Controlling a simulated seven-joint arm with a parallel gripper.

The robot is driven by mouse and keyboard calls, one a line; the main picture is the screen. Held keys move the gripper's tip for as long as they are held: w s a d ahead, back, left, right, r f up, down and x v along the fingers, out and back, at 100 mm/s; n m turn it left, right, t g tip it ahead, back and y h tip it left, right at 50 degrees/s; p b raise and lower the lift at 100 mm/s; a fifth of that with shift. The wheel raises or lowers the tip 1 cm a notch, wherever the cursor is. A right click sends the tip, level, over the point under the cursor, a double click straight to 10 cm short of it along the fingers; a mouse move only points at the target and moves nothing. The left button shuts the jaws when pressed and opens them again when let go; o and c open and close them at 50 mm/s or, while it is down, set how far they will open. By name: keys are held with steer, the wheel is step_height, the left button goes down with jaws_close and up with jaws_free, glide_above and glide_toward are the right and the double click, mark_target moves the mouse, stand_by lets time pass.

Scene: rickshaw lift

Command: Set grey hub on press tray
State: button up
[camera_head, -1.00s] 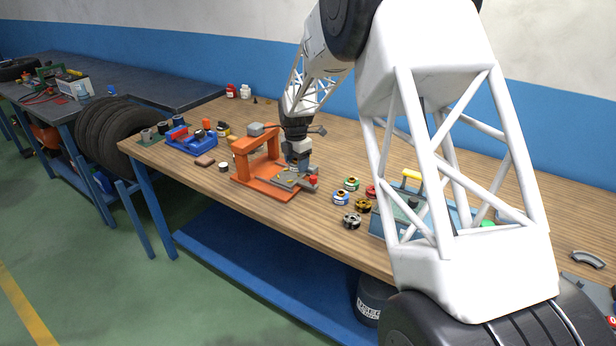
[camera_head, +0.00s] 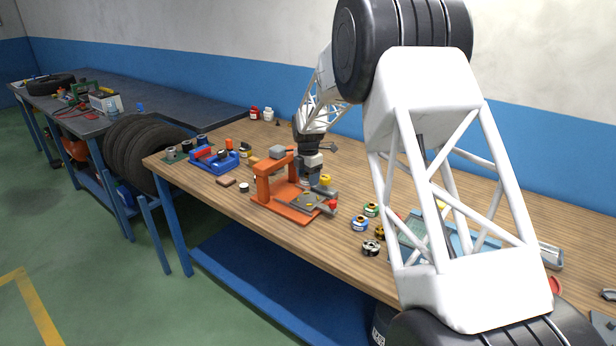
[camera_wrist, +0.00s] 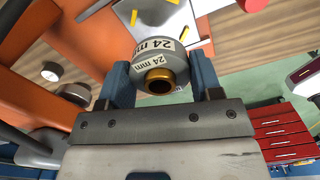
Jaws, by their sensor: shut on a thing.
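In the wrist view, the grey hub (camera_wrist: 160,66) has a brass-coloured bore and "24 mm" labels. It sits between the two blue fingers of my gripper (camera_wrist: 161,84), which is shut on it. The grey press tray (camera_wrist: 178,18) with yellow marks is beyond the hub, partly hidden by it; I cannot tell whether they touch. In the head view, my gripper (camera_head: 309,182) is low beside the orange press (camera_head: 263,190), just behind the grey tray (camera_head: 301,203). The hub is not clearly visible there.
Several ringed hubs, including a blue one (camera_head: 360,224), stand to the right. A blue fixture (camera_head: 213,158) is left of the press.

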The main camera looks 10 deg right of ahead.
mark_target(308, 200)
steer(key=shift+f, duration=0.1)
steer(key=shift+f, duration=3.05)
steer(key=shift+f, duration=0.45)
stand_by(0.7)
steer(key=o, duration=1.4)
steer(key=shift+r, duration=0.1)
steer(key=shift+r, duration=3.4)
